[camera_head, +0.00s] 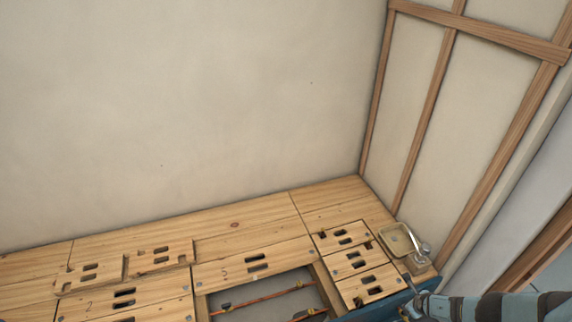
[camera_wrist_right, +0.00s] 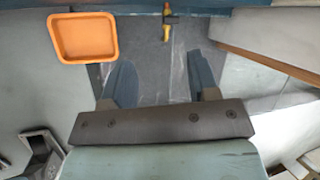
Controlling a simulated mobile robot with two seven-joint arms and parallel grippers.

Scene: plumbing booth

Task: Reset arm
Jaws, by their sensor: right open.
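My right arm enters the head view at the lower right, and its gripper (camera_head: 408,310) is partly cut off by the bottom edge. In the right wrist view my right gripper (camera_wrist_right: 163,72) shows its two blue-grey fingers spread apart with nothing between them. Beyond the fingers is a dark grey surface with a small brass and orange fitting (camera_wrist_right: 167,30). My left gripper is not in view.
Wooden boards with slots (camera_head: 255,264) lie along the wall. Copper pipes (camera_head: 265,298) run in an opening between them. A pale tray (camera_head: 396,240) with a metal piece (camera_head: 421,251) stands at the right corner. An orange tray (camera_wrist_right: 84,37) shows in the right wrist view.

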